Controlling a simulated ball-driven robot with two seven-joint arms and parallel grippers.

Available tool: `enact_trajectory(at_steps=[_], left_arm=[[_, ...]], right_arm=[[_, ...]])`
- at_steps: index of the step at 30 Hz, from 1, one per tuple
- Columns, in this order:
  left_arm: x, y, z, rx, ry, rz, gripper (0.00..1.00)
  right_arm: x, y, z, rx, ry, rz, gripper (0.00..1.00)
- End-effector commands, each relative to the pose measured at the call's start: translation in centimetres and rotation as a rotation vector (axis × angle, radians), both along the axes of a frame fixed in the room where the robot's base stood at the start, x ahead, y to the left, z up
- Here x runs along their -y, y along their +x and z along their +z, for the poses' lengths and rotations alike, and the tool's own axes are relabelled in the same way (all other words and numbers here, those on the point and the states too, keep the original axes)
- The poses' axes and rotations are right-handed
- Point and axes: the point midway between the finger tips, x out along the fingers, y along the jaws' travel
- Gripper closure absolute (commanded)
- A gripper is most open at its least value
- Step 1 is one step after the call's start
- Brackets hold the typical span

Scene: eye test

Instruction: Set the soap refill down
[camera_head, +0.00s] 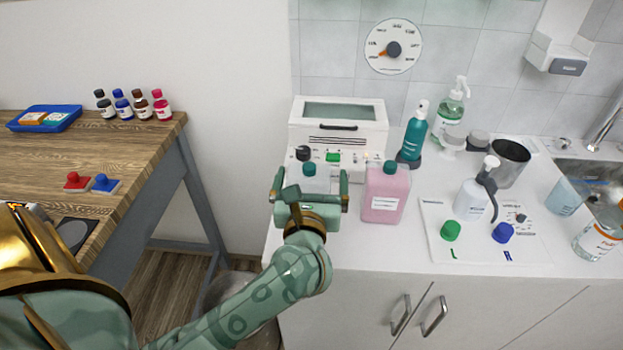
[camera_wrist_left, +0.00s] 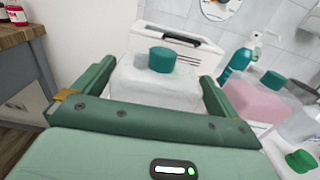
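A clear, whitish jug with a teal cap (camera_head: 309,171) is between the fingers of my left gripper (camera_head: 312,194), at the counter's left end in front of a white box-shaped machine. In the left wrist view the jug (camera_wrist_left: 155,85) fills the space between the fingers, which appear to press on its sides. Its lower part is hidden by the gripper, so I cannot tell whether its base touches the counter. A pink jug with a teal cap (camera_head: 386,196) stands upright just right of the gripper. My right gripper is not in view.
The white machine (camera_head: 338,125) stands behind. A teal bottle (camera_head: 413,133) and a green soap pump (camera_head: 450,108) stand behind the pink jug. A white mat (camera_head: 470,247) with a white pump bottle (camera_head: 472,196) and caps lies right. Bare counter (camera_head: 345,250) shows in front of the jugs.

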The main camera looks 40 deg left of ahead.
Motion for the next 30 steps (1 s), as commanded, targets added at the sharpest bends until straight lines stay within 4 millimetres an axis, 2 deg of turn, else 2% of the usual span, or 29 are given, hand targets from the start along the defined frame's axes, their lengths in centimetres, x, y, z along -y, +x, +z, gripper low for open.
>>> enact_trajectory(at_steps=[8,11,21,25,30], left_arm=[[0.1,-0.1,0.4,0.001,-0.001,0.0,0.02],[0.9,-1.3,0.2,-0.002,-0.001,-0.002,0.02],[4.8,-7.9,0.3,-0.002,-0.002,-0.001,0.02],[5.8,-9.5,0.2,-0.002,0.0,0.0,0.02],[6.3,-10.3,0.3,0.001,-0.001,0.001,0.02]], right_arm=[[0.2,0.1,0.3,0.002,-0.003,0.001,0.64],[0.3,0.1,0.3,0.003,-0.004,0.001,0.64],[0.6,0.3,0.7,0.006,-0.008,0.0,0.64],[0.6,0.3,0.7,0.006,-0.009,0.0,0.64],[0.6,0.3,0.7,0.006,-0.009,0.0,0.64]])
